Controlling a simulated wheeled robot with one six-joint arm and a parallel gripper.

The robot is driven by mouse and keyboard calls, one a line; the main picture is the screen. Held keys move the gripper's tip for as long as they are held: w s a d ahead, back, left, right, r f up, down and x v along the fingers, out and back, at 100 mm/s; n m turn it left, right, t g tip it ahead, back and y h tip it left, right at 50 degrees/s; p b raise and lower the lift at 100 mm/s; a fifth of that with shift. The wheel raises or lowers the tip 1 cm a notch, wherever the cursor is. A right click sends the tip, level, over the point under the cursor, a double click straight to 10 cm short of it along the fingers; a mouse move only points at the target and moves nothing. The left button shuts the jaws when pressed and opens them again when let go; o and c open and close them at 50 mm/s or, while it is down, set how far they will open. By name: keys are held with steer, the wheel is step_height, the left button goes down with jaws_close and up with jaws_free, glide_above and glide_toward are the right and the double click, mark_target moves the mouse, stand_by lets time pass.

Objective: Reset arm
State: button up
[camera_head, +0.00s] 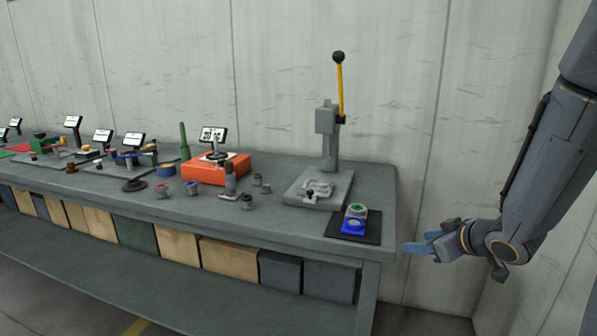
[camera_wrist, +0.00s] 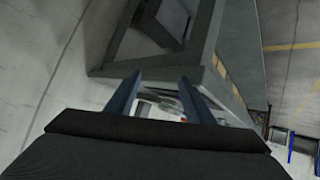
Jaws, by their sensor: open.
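My gripper (camera_head: 422,243) is at the right in the head view, just off the right end of the workbench (camera_head: 275,231). Its blue fingers point left, toward the bench's front right corner. In the wrist view my gripper (camera_wrist: 155,92) shows two blue fingers, spread apart. No object shows held between them. The bench's grey frame (camera_wrist: 140,70) lies beyond the fingers, with a pale, blurred shape between them that I cannot make out.
On the bench's right end lie a black mat (camera_head: 352,228) with a blue and green part (camera_head: 354,219). A press with a yellow lever (camera_head: 340,90) stands behind. An orange box (camera_head: 215,168) and several small parts sit further left. A wall is close behind.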

steer(key=s+a+f+m+g+h, duration=0.1)
steer(key=s+a+m+g, duration=0.2)
steer(key=s, duration=0.9)
steer(key=s+a+f+m+g+h, duration=0.1)
steer(key=s+a+m+g+h, duration=0.1)
steer(key=s+a+g, duration=0.5)
steer(key=s+a+m, duration=0.1)
steer(key=s+a, duration=0.1)
steer(key=s, duration=0.3)
steer(key=shift+f+g, duration=0.25)
steer(key=shift+g, duration=0.05)
